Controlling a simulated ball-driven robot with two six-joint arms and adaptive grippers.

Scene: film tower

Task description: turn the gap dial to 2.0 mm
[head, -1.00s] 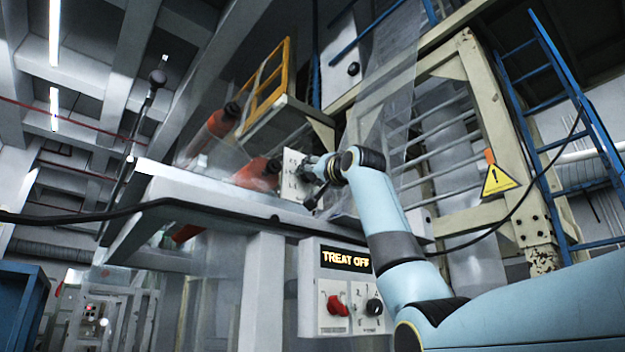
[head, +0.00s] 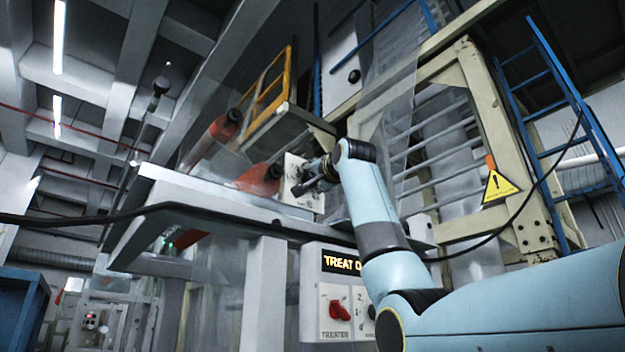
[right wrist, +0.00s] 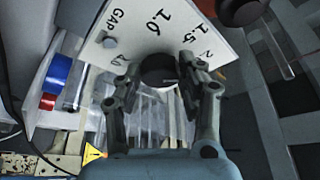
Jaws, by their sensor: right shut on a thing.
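The gap dial's white plate (head: 313,201) stands at the edge of the machine in the head view, partly hidden by my right gripper. In the right wrist view the plate (right wrist: 130,38) carries the word GAP and the figures 1.0 and 1.5, with another figure partly hidden by a finger. The dark round dial knob (right wrist: 160,70) sits between my right gripper's fingers. My right gripper (head: 300,187) is shut on the knob, and its fingers (right wrist: 155,80) lie on either side of it. I cannot read the pointer's setting. My left gripper is out of view.
A white control box (head: 335,295) with a TREAT display, a red switch (head: 340,310) and a black knob hangs below the dial. An orange-red roller (head: 255,180) lies left of the plate. A clear film web (head: 385,110) hangs behind my right arm.

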